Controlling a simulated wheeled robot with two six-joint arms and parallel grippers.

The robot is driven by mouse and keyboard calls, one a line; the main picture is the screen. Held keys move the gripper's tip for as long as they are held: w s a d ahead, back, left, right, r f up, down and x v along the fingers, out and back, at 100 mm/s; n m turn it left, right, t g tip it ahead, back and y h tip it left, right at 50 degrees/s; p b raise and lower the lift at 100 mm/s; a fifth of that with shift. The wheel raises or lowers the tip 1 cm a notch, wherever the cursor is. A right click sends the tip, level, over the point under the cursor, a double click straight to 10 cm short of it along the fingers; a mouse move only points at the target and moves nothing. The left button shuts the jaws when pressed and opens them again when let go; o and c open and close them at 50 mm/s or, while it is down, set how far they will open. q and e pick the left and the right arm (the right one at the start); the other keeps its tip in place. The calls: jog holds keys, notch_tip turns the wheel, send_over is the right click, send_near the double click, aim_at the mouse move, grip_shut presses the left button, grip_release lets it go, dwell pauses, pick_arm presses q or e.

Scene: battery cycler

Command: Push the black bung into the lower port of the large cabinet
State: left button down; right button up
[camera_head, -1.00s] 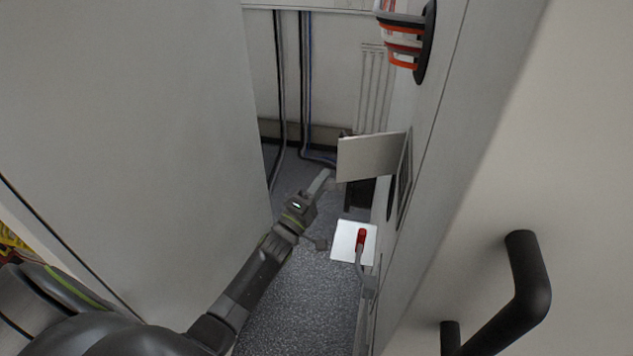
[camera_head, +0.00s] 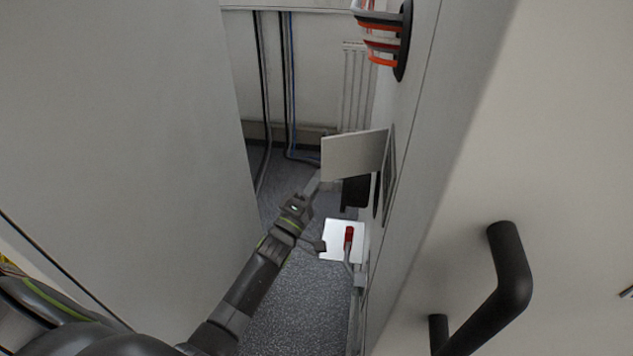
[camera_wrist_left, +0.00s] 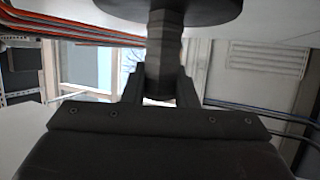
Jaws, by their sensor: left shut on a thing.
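The large cabinet (camera_head: 430,150) stands on the right, its side face seen at a steep angle. Its upper port (camera_head: 404,40) has a black rim with orange and grey cables in it. A dark rim lower on the face (camera_head: 376,195), partly behind an open flap (camera_head: 352,157), looks like the lower port. My left gripper (camera_head: 314,187) is beside the flap, its tips partly hidden. In the left wrist view, my left gripper (camera_wrist_left: 160,88) is shut on the black bung (camera_wrist_left: 165,45), a ridged stem with a wide disc. Whether the disc touches the cabinet cannot be told. My right gripper is out of view.
A pale cabinet (camera_head: 110,130) stands on the left, leaving a narrow aisle of grey floor (camera_head: 300,310). A white plate with a red connector (camera_head: 348,236) is low by the large cabinet. A black handle (camera_head: 510,275) juts out at right. Cables (camera_head: 285,90) run down the back wall.

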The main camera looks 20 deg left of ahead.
aim_at(328, 190)
pick_arm(q)
jog(key=shift+r, duration=0.1)
dwell(0.9)
jog(key=shift+w+d+p, duration=0.2)
jog(key=shift+d+p, duration=0.15)
jog(key=shift+d, duration=0.55)
dwell(0.7)
jog(key=shift+r+p, duration=0.1)
jog(key=shift+p, duration=0.3)
dwell(0.4)
jog(key=shift+w+d, duration=0.2)
jog(key=shift+d, duration=0.65)
dwell(0.7)
jog(key=shift+p, duration=0.35)
dwell(0.7)
